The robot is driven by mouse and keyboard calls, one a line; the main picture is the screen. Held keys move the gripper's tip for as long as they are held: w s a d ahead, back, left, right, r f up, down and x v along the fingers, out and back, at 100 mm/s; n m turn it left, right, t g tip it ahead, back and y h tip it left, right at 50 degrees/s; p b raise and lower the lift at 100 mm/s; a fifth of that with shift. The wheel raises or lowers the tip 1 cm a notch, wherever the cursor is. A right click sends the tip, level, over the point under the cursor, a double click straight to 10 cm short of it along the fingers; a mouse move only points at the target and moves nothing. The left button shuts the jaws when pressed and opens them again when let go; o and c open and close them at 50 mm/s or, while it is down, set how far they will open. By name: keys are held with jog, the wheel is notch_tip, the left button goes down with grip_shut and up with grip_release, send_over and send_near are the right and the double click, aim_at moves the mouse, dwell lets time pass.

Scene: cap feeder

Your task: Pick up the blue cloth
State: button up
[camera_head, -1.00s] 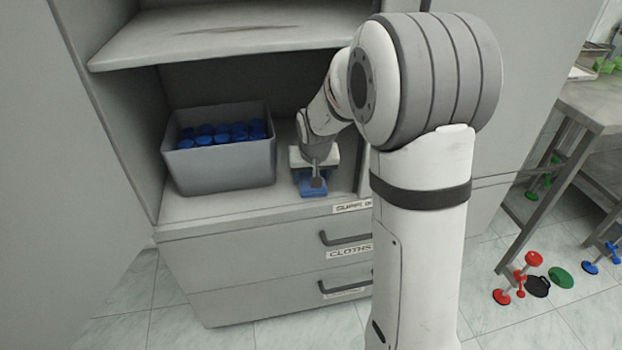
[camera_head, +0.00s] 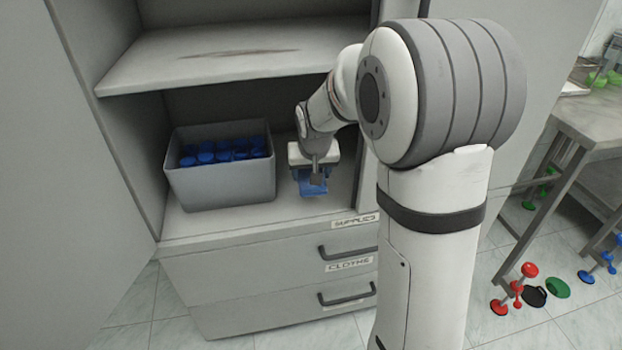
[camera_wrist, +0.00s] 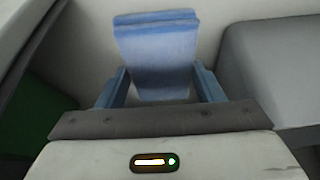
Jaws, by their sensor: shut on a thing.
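The blue cloth (camera_head: 309,188) is between the fingers of my gripper (camera_head: 314,178), over the cabinet shelf to the right of the grey bin. In the wrist view the cloth (camera_wrist: 157,50) is a folded blue piece standing out between the two blue fingers of my gripper (camera_wrist: 162,80), which are shut on it. In the head view my gripper partly covers the cloth. I cannot tell exactly how far it is above the shelf.
The grey bin (camera_head: 222,187) with several blue caps stands close on the left. An upper shelf (camera_head: 235,62) is above my gripper, and the cabinet side wall is close on the right. Drawers (camera_head: 240,272) lie below. Red, green and blue things lie on the floor at right.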

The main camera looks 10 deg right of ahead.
jog(key=s+p, duration=0.2)
jog(key=s, duration=1.7)
jog(key=shift+s+r+p, duration=0.3)
jog(key=shift+s+r, duration=0.05)
jog(key=shift+r, duration=0.05)
